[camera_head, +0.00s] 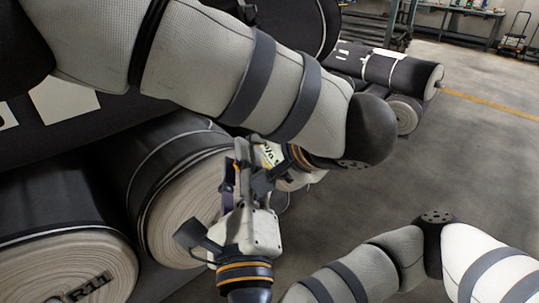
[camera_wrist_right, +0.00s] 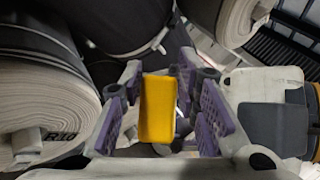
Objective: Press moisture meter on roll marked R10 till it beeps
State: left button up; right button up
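The roll marked R10 (camera_wrist_right: 45,95) lies at the left of the right wrist view, its pale layered end showing the label. In the head view a similar roll end (camera_head: 180,212) lies behind my right gripper (camera_head: 243,165), but no label is readable there. A yellow block, apparently the moisture meter (camera_wrist_right: 157,108), sits between the purple pads of my right gripper (camera_wrist_right: 160,85), which look closed on its sides. It is apart from the R10 end in that view. My left gripper (camera_head: 268,160) is close beside the right one; its fingers are largely hidden.
A roll marked R11 (camera_head: 80,275) lies at the lower left. More dark-wrapped rolls (camera_head: 395,72) are stacked farther back. A workbench (camera_head: 465,12) and a trolley (camera_head: 515,35) stand at the far right. The grey floor (camera_head: 440,150) at right is open.

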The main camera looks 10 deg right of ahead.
jog(key=o, duration=0.3)
jog(key=shift+o, duration=0.2)
